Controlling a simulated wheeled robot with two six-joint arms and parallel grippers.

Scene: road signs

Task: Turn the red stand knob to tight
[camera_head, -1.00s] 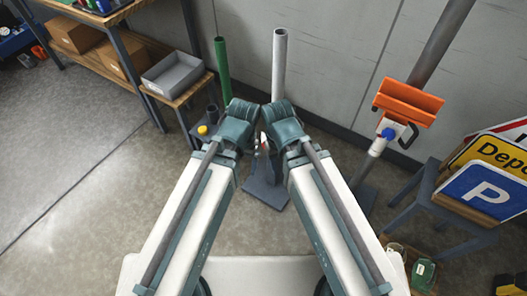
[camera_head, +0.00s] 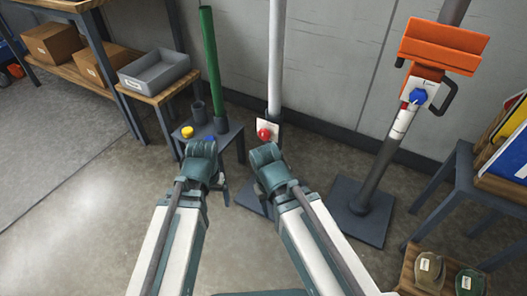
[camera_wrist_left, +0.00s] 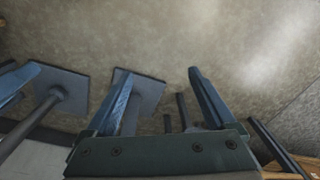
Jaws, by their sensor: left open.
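The red knob (camera_head: 264,134) sits on a white plate low on the tall white pole (camera_head: 276,60), whose dark base (camera_head: 250,197) is on the floor. My left gripper (camera_head: 222,188) is left of and nearer than the knob, apart from it. In the left wrist view, the left gripper (camera_wrist_left: 163,88) is open with nothing between its fingers, pointing at floor and stand bases. My right arm's wrist (camera_head: 264,160) is just below the knob in the head view; its gripper is mostly hidden, so its jaws cannot be read. The knob's marking is too small to read.
A green pole (camera_head: 210,62) stands on a low dark table with a yellow knob (camera_head: 187,132) and a blue knob (camera_head: 211,139). At right is an orange-topped stand (camera_head: 445,45) with a blue knob (camera_head: 417,97). A sign rack (camera_head: 460,185) and a crate (camera_head: 440,275) are farther right.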

